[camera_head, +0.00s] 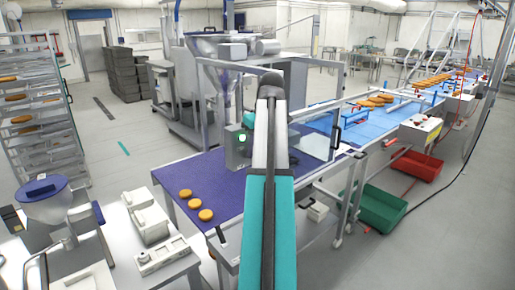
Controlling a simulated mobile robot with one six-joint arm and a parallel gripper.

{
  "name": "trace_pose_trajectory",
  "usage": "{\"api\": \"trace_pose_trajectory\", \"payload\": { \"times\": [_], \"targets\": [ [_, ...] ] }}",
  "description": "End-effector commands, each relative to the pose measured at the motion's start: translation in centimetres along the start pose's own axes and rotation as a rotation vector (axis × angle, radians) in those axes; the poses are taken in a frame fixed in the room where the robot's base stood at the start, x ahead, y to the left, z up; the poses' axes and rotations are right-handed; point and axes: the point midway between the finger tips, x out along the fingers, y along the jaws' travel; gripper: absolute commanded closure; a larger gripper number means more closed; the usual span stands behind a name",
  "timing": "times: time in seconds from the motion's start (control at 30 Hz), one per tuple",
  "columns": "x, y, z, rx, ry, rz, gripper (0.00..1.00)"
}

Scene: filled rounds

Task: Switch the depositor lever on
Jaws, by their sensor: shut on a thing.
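The depositor (223,83) stands behind the purple conveyor belt (210,176), with a metal hopper and a frame over the belt. A grey box (234,154) with a lit green light stands at the belt, just left of my arm. I cannot make out the depositor lever for certain; my arm covers part of the machine. A dark upright handle (335,136) shows by the clear panel right of my arm. My arm rises from the bottom middle in front of the depositor. My gripper is hidden behind it.
Several round orange-brown pieces (192,206) lie on the belt's near left. A bench with a scale-like device (155,254) is at lower left. A blue belt (345,118) runs right; green (381,208) and red (415,169) crates sit below. A tray rack (42,115) stands left.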

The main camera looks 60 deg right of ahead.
Motion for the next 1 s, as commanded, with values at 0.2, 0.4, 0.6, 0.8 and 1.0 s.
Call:
{"api": "trace_pose_trajectory", "payload": {
  "times": [0.2,0.4,0.6,0.8,1.0],
  "targets": [
    [-0.32,0.15,-0.64,-0.001,-0.076,0.002,1.00],
    [-0.25,0.14,-0.54,0.000,-0.087,0.004,1.00],
    [-0.25,0.13,-0.55,0.000,-0.087,0.005,0.78],
    [-0.22,0.05,-0.54,0.000,-0.087,0.003,0.67],
    [-0.24,0.02,-0.54,0.000,-0.087,0.002,0.67]
  ]
}}
